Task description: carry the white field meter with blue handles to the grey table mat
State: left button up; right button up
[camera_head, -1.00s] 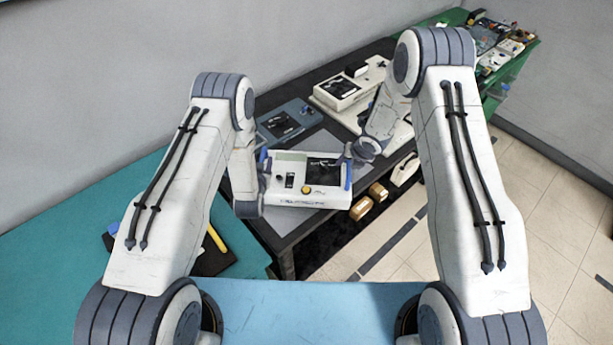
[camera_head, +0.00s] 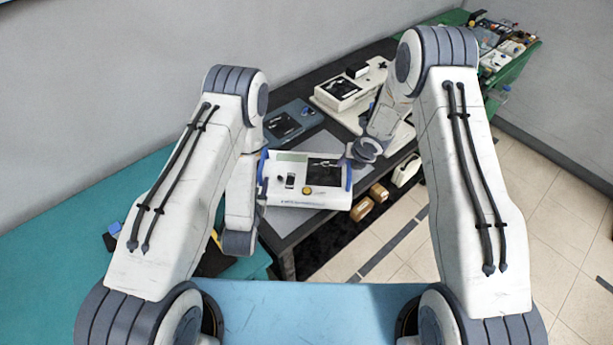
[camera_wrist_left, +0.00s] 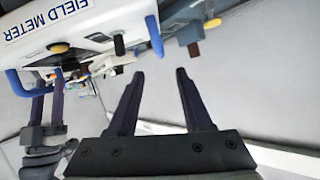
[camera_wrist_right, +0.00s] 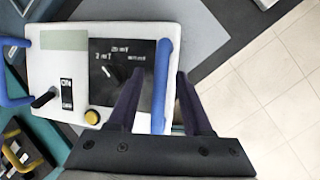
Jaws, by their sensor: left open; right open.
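The white field meter (camera_head: 305,196) is at the dark table's near edge, over the near part of the grey mat (camera_head: 322,143); I cannot tell whether it rests fully. My left gripper (camera_wrist_left: 158,76) is open and empty, apart from the meter (camera_wrist_left: 75,25), which shows upside down in the left wrist view. My left fingers are hidden in the head view.
A blue-grey device (camera_head: 288,122) and a cream device (camera_head: 342,90) stand behind the mat. Small tan boxes (camera_head: 370,203) are below the table's right side. A green table (camera_head: 507,75) with clutter is at the far right. A teal surface (camera_head: 60,245) is at left.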

jog(key=v, duration=1.1)
jog(key=shift+r, duration=0.3)
jog(key=shift+s+d, duration=0.1)
